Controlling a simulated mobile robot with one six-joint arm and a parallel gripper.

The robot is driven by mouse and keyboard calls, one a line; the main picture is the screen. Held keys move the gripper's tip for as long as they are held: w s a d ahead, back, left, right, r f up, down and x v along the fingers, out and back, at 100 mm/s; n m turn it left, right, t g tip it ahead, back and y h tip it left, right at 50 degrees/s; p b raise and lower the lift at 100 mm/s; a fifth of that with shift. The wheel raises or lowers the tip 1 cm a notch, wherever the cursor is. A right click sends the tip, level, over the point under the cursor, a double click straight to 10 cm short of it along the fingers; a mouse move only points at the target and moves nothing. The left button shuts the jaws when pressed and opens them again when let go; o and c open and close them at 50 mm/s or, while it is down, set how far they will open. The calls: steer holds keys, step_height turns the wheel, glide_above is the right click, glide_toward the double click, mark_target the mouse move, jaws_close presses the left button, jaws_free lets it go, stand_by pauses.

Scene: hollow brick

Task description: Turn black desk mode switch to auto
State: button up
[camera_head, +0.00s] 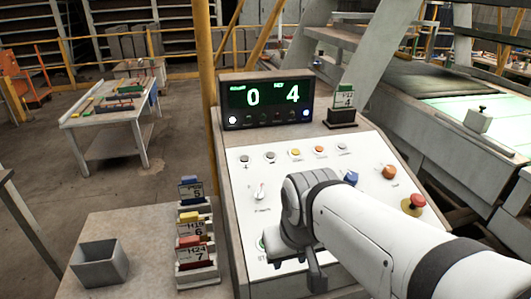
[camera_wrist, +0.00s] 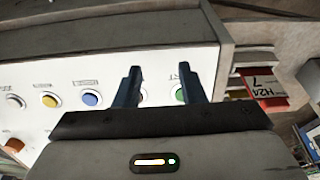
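The desk's sloped white panel (camera_head: 236,157) carries a small pale rotary switch (camera_head: 259,190) with a label under it on its left side. Its setting is too small to read, and I see no clearly black switch. My gripper (camera_head: 298,277) is low over the panel's front, below and right of that switch, and my arm hides part of the panel. In the wrist view my gripper (camera_wrist: 160,82) is open, with two dark fingers apart and nothing held. A green button (camera_wrist: 181,95) lies by the right finger; another control (camera_wrist: 143,97) is partly hidden by the left finger.
A display (camera_head: 265,98) reading 0 and 4 stands behind the panel. A blue knob (camera_head: 350,178), an orange knob (camera_head: 389,172) and a red stop button (camera_head: 414,203) are on the right. A card rack (camera_head: 198,277) and grey bin (camera_head: 100,264) stand left. A yellow post (camera_head: 205,70) rises behind.

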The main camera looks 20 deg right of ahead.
steer(key=shift+w, duration=0.15)
steer(key=shift+o, duration=0.5)
steer(key=shift+d+r, duration=0.1)
steer(key=shift+d, duration=0.1)
steer(key=shift+o, duration=1.4)
steer(key=w+d+r+n+h, duration=0.1)
steer(key=w+d+r+n, duration=0.2)
steer(key=w, duration=0.5)
steer(key=w+d+r+n+g+h, duration=0.1)
steer(key=w+d+r+n, duration=0.2)
steer(key=w, duration=0.6)
step_height(320, 180, up, 3)
steer(key=shift+d+r, duration=0.2)
steer(key=shift+d, duration=0.95)
steer(key=shift+n, duration=0.4)
steer(key=x, duration=0.7)
steer(key=shift+w+d+f+p, duration=0.2)
steer(key=shift+d+p, duration=0.15)
steer(key=shift+d, duration=0.05)
steer(key=shift+c, duration=0.3)
steer(key=c, duration=0.9)
